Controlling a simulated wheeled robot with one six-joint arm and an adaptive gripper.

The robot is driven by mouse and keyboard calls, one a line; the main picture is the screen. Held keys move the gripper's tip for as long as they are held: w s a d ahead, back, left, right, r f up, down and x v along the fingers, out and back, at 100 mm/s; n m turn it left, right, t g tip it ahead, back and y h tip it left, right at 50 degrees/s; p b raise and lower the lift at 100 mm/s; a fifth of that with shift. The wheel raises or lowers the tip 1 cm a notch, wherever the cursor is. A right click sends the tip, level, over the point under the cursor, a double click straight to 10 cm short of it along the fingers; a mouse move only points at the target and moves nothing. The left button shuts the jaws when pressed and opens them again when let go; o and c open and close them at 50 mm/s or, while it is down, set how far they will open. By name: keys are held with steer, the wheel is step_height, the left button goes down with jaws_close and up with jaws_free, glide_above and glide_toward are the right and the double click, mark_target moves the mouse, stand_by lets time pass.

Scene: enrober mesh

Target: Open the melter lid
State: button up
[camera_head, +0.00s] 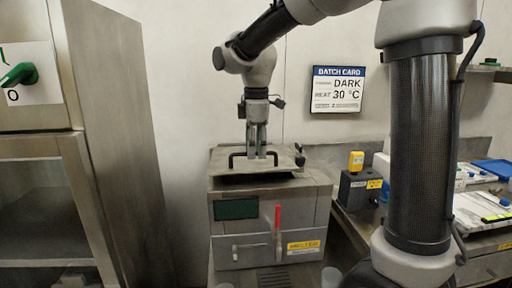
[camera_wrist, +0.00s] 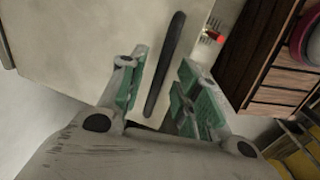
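The melter (camera_head: 225,255) is a steel box with a dark green panel and a red-handled lever on its front. Its flat grey lid (camera_head: 225,168) lies on top, roughly level, with a dark gap under its front edge. A black bar handle (camera_head: 236,157) stands on the lid; it also shows in the wrist view (camera_wrist: 168,60). My gripper (camera_head: 257,154) points down over the handle. In the wrist view my gripper (camera_wrist: 162,75) has its green-padded fingers apart, with the bar between them and space visible either side. I cannot tell whether a finger touches it.
A steel cabinet (camera_head: 120,150) with a green knob (camera_head: 20,75) stands at left. A dark box with a yellow top piece (camera_head: 356,160) stands on the bench right of the melter. A batch card (camera_head: 337,89) reading DARK, 30 °C hangs on the wall behind. Cups stand in front.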

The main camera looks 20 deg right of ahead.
jaws_close()
